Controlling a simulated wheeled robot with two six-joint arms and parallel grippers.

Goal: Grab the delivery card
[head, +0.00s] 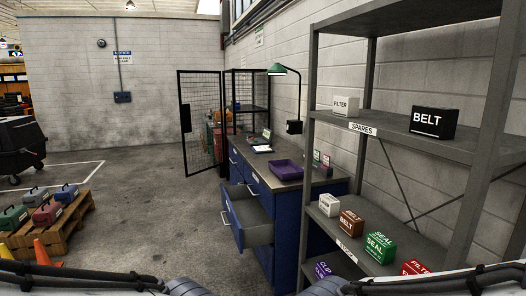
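I cannot pick out a delivery card for certain. Small upright cards (317,158), one greenish and one reddish, stand at the back right of the blue workbench (262,180), too small to read. A flat dark item with a pale sheet (262,148) lies on the bench top near the lamp. A purple tray (286,170) sits on the front part of the bench; its inside is mostly hidden. Parts of my two arms show along the bottom edge, but neither gripper is in view.
A bench drawer (252,212) stands open into the aisle. Grey shelves (398,145) with labelled boxes stand close at the right. A wooden pallet (55,232) with several cases and orange cones (42,253) are at the left. A mesh cage door (200,120) stands open behind. The middle floor is clear.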

